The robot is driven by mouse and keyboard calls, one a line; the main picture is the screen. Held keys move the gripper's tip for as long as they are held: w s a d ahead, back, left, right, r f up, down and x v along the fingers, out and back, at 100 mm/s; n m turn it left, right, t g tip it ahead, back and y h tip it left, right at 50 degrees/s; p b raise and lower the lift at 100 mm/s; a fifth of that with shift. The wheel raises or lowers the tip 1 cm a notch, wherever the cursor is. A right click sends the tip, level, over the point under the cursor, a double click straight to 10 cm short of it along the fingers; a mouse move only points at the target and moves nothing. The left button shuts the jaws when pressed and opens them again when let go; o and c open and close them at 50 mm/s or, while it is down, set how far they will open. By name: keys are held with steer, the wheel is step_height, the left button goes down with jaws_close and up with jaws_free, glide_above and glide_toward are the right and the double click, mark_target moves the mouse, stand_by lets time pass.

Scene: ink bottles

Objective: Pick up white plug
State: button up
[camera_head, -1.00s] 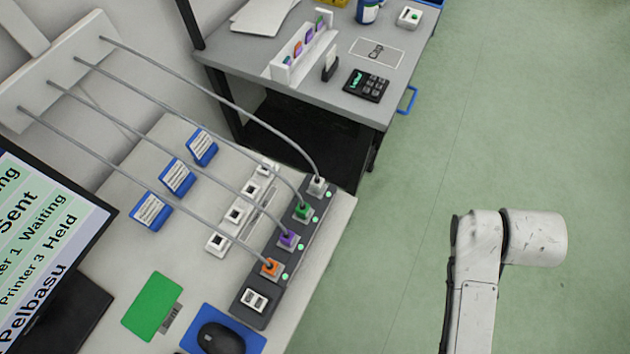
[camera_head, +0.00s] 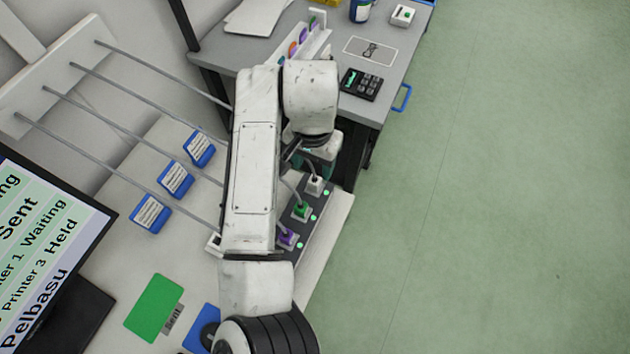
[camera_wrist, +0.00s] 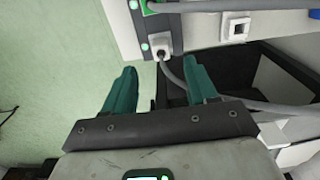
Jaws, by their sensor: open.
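The white plug (camera_head: 314,186) sits at the far end of the dark power strip (camera_head: 318,212), its grey cable arching up behind my arm. In the wrist view the white plug (camera_wrist: 160,46) is at the end of the strip (camera_wrist: 138,22), above the gap between my fingers, with its cable bending down to the right. My gripper (camera_wrist: 160,84) is open and empty, its two teal fingers apart and pointing toward the plug. In the head view my gripper (camera_head: 322,158) is just beyond the plug and partly hidden by my wrist.
A green plug (camera_head: 301,209) and a purple plug (camera_head: 287,238) sit along the strip. My arm hides the orange plug and most wall sockets. Green floor on the right is clear.

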mark_target(315, 180)
step_height(315, 180, down, 4)
steer(key=shift+f, duration=0.1)
steer(key=shift+w+d+f+p, duration=0.1)
steer(key=shift+w+f+p, duration=0.15)
steer(key=shift+f, duration=1.05)
steer(key=shift+w+f+p, duration=0.1)
steer(key=shift+f+p, duration=0.2)
steer(key=shift+f, duration=1)
steer(key=shift+c, duration=0.2)
steer(key=c, duration=0.9)
